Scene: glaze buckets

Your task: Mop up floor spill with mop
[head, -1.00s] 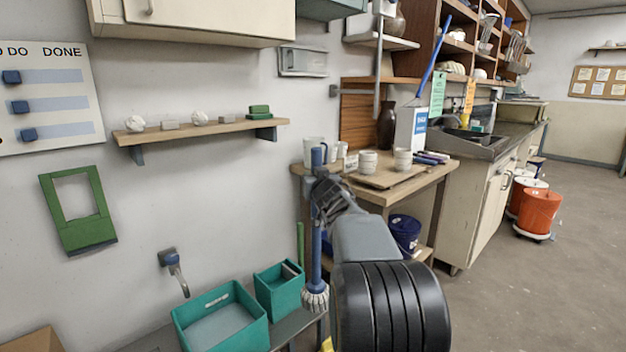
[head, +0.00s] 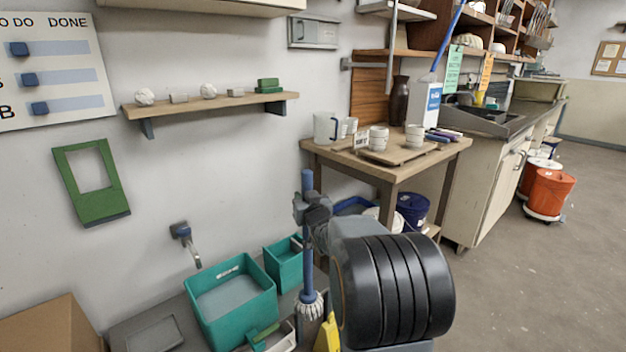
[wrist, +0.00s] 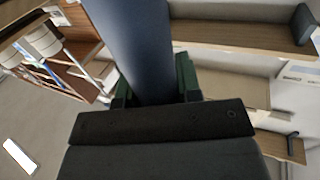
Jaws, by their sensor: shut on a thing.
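The mop (head: 308,255) has a blue handle and a pale stringy head. It hangs close to upright with its head down in front of the teal bins. My gripper (head: 311,212) is shut around the upper part of the handle. In the wrist view the thick blue handle (wrist: 135,45) passes between the fingers of my gripper (wrist: 153,92). I see no spill on the floor (head: 510,275) in these frames.
Two teal bins (head: 232,262) stand by the wall at the lower left, with a yellow object (head: 327,335) close by. A wooden table (head: 385,172) with cups is beyond my arm. Orange and white buckets (head: 549,193) stand at the right. The right floor is mostly clear.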

